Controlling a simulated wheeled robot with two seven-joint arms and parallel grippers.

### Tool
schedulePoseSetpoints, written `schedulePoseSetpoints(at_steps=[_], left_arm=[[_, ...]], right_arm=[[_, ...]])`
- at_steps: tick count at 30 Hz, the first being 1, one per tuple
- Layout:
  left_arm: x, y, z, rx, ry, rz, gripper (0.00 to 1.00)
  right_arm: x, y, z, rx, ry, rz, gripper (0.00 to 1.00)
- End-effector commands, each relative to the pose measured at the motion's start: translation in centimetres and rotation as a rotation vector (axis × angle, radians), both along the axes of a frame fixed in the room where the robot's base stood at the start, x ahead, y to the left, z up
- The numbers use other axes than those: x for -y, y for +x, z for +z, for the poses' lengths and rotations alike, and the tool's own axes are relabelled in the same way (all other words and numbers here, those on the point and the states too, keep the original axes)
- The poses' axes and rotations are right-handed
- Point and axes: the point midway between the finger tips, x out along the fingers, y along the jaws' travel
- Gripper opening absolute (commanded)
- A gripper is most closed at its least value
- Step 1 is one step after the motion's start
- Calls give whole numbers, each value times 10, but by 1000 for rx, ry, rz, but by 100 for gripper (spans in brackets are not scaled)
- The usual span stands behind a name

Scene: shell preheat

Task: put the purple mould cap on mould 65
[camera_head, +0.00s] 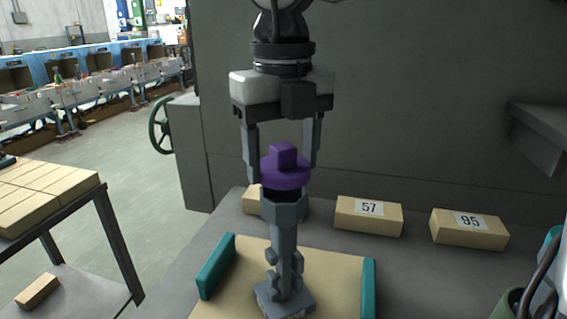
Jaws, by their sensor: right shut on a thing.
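The purple mould cap (285,173) is a round disc with a square knob on top. My right gripper (284,168) comes down from above and is shut on the cap, one finger on each side. A grey mould (285,235) stands upright directly below the cap. A dark band shows between the cap and the mould's top, and I cannot tell whether they touch. The label at the mould's base is cut off by the bottom edge, so its number is unreadable. My left gripper is not in view.
The mould stands on a tan board (340,274) between teal rails (216,265). Behind it are tan blocks marked 57 (368,217) and 95 (468,229), and one partly hidden block (252,201). A dark grey wall (400,80) rises close behind. A green container (515,303) is at lower right.

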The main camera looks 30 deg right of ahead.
Motion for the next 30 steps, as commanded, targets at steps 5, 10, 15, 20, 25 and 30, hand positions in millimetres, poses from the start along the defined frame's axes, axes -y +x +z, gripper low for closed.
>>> schedulePoseSetpoints(at_steps=[5, 10, 15, 20, 25, 30], left_arm=[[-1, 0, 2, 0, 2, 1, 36], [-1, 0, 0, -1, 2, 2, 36], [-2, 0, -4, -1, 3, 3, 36], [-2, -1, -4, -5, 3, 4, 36], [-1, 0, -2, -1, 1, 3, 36], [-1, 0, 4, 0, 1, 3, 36]], right_arm=[[0, -1, -20, -3, 1, 1, 41], [0, -1, -21, -1, 1, 0, 41], [0, -1, -25, -1, 1, 0, 41], [0, -1, -24, -1, 1, 1, 85], [0, -1, -24, -1, 1, 1, 85], [0, -1, -18, 0, 2, 1, 85]])
